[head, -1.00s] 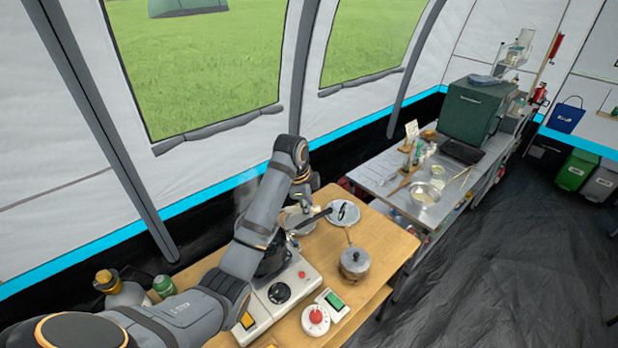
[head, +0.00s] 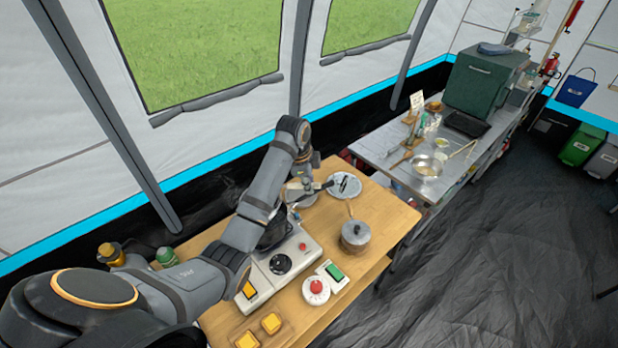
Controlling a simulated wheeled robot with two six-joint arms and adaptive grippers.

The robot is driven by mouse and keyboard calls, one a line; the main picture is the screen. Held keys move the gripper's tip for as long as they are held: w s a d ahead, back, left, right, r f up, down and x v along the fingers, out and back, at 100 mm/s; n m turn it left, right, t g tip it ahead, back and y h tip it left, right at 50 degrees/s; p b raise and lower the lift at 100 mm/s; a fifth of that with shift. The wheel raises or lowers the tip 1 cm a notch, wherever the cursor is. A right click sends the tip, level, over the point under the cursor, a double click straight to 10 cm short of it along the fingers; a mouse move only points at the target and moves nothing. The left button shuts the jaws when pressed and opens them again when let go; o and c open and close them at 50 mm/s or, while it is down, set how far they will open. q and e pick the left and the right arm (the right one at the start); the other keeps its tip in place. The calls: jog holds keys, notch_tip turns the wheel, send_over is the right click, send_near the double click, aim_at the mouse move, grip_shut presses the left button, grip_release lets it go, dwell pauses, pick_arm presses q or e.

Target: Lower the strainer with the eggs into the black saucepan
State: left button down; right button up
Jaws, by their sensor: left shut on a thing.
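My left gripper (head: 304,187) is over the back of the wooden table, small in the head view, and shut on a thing. What it holds is too small and covered to make out; I cannot clearly see the strainer or the eggs. A dark pan (head: 274,234), likely the black saucepan, is at the back of the white hob (head: 284,268), partly hidden by my left forearm. A dark handle (head: 323,186) shows just right of the gripper. My right gripper is out of view.
A round pale lid or plate (head: 345,187) lies right of the gripper. A lidded grey pot (head: 355,235) stands near the table's right edge. A steel table (head: 392,175) stands beyond.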

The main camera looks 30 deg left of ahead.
pick_arm(q)
jog(key=shift+s+f, duration=0.1)
jog(key=shift+f, duration=0.6)
jog(key=s+b+x, duration=0.1)
jog(key=b+x, duration=0.1)
jog(key=x, duration=0.5)
jog(key=shift+s+a+f, duration=0.2)
jog(key=shift+s+f, duration=0.05)
jog(key=shift+f, duration=0.1)
jog(key=shift+s+f, duration=0.1)
jog(key=shift+f, duration=0.5)
jog(key=c, duration=1.2)
grip_release()
jog(key=v, duration=1.2)
